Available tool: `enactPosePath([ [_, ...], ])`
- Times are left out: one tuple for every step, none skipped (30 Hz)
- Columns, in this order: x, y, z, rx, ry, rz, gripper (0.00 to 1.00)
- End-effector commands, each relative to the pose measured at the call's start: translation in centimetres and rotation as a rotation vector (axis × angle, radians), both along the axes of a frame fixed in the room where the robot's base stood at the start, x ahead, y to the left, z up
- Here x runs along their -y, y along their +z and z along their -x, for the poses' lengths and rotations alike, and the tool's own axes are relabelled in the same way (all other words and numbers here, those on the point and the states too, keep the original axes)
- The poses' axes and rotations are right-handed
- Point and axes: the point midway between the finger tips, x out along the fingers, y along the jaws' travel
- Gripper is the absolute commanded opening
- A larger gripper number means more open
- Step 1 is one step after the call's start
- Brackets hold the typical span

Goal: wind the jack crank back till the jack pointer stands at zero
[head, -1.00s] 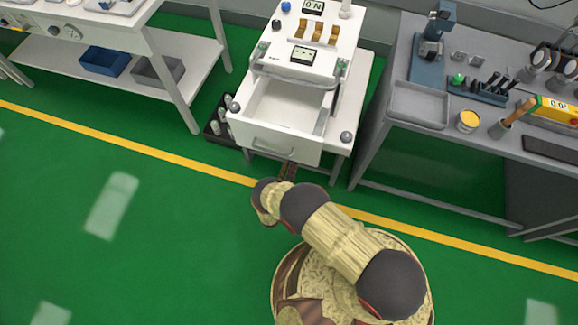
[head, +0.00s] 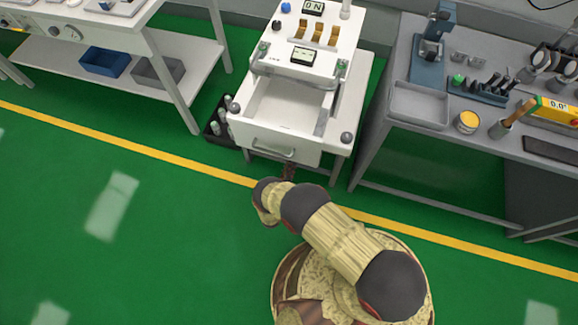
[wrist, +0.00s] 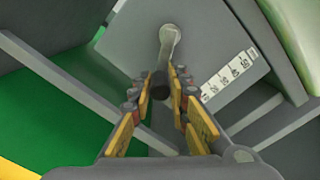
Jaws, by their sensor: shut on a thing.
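In the wrist view the grey jack crank (wrist: 169,42) comes off a grey plate (wrist: 130,40) under the cart. Its dark grip (wrist: 161,92) lies between the yellow-padded fingers of my gripper (wrist: 163,82), which is shut on it. A white scale strip (wrist: 230,73) with marks including 50, 40 and 30 sits on the plate to the right of the crank. The scale's low end lies close to my right finger. I cannot make out the jack pointer.
The white cart (head: 277,148) stands above my gripper with its top drawer open. Grey frame bars (wrist: 70,85) cross close on both sides in the wrist view. A grey workbench (head: 400,135) is on the right. Green floor (head: 180,240) is free to the left.

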Motion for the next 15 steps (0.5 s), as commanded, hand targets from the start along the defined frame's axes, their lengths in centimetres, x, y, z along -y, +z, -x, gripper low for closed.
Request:
enactPosePath([
  [-0.06, 0.10, -0.18, 0.002, -0.001, -0.002, 0.00],
  [-0.05, 0.11, -0.19, 0.002, -0.001, -0.002, 0.00],
  [-0.05, 0.11, -0.19, 0.002, -0.001, -0.002, 0.00],
  [-0.06, 0.12, -0.20, 0.003, -0.001, -0.003, 0.00],
  [-0.07, 0.12, -0.21, 0.003, -0.001, -0.003, 0.00],
  [-0.07, 0.13, -0.22, 0.003, -0.001, -0.004, 0.00],
  [-0.08, 0.13, -0.23, 0.004, -0.002, -0.006, 0.00],
  [-0.11, 0.13, -0.24, 0.005, -0.002, -0.009, 0.00],
  [-0.14, 0.12, -0.26, 0.007, -0.002, -0.014, 0.00],
  [-0.17, 0.11, -0.28, 0.009, -0.002, -0.019, 0.00],
  [-0.20, 0.10, -0.31, 0.012, -0.002, -0.026, 0.00],
  [-0.26, 0.08, -0.34, 0.016, -0.002, -0.037, 0.00],
  [-0.32, 0.06, -0.36, 0.020, -0.002, -0.048, 0.00],
  [-0.39, 0.03, -0.40, 0.024, -0.001, -0.059, 0.00],
  [-0.48, -0.01, -0.43, 0.031, -0.001, -0.078, 0.00],
])
